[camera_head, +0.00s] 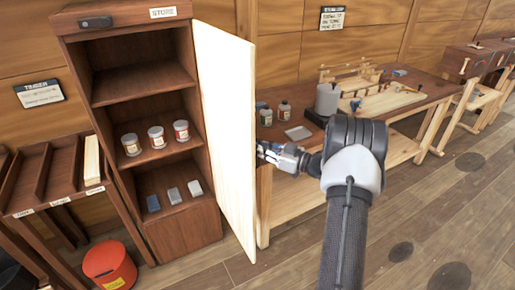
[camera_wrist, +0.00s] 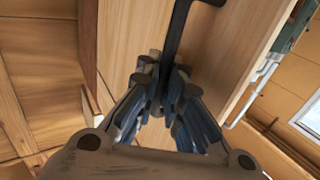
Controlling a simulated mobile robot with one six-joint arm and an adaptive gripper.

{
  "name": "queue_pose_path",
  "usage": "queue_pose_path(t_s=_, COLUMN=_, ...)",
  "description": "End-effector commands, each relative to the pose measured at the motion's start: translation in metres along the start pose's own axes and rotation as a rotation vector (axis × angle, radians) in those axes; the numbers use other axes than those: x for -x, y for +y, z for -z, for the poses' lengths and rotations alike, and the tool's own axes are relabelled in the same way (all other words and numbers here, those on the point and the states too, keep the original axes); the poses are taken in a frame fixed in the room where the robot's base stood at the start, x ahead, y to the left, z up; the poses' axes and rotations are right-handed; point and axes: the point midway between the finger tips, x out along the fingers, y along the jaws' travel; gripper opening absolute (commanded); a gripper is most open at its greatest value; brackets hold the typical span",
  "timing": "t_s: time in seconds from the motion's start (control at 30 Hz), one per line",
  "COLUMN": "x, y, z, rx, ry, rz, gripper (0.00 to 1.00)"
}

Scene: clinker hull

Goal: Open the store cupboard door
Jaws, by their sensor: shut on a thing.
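The store cupboard (camera_head: 128,20) stands at the left in the head view, under a STORE label. Its pale door (camera_head: 226,120) is swung wide open, standing out from the right side of the frame, so the shelves show. My gripper (camera_head: 264,152) is at the door's right-hand face, its fingertips partly hidden by the door edge. In the wrist view my gripper (camera_wrist: 166,88) is shut on the black door handle (camera_wrist: 174,38), which runs up in front of the pale door (camera_wrist: 225,55). The handle is hidden in the head view.
Several jars (camera_head: 157,137) and small blocks (camera_head: 173,196) are on the cupboard shelves. A workbench (camera_head: 300,82) with bottles and tools stands right of the door, close to my arm. A red bucket (camera_head: 110,268) is on the floor at left. Floor in front of the bench is clear.

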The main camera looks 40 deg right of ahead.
Motion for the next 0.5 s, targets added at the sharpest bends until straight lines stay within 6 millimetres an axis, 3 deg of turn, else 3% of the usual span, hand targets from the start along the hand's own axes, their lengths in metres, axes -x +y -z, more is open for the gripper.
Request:
queue_pose_path(t_s=0.2, x=0.0023, y=-0.0006, z=-0.0028, rx=-0.007, ry=-0.004, rz=0.0, gripper=0.0)
queue_pose_path(t_s=0.23, x=0.0024, y=-0.0006, z=-0.0028, rx=-0.007, ry=-0.004, rz=0.0, gripper=0.1)
queue_pose_path(t_s=0.5, x=0.0012, y=-0.0003, z=-0.0016, rx=-0.003, ry=-0.002, rz=0.0, gripper=0.28)
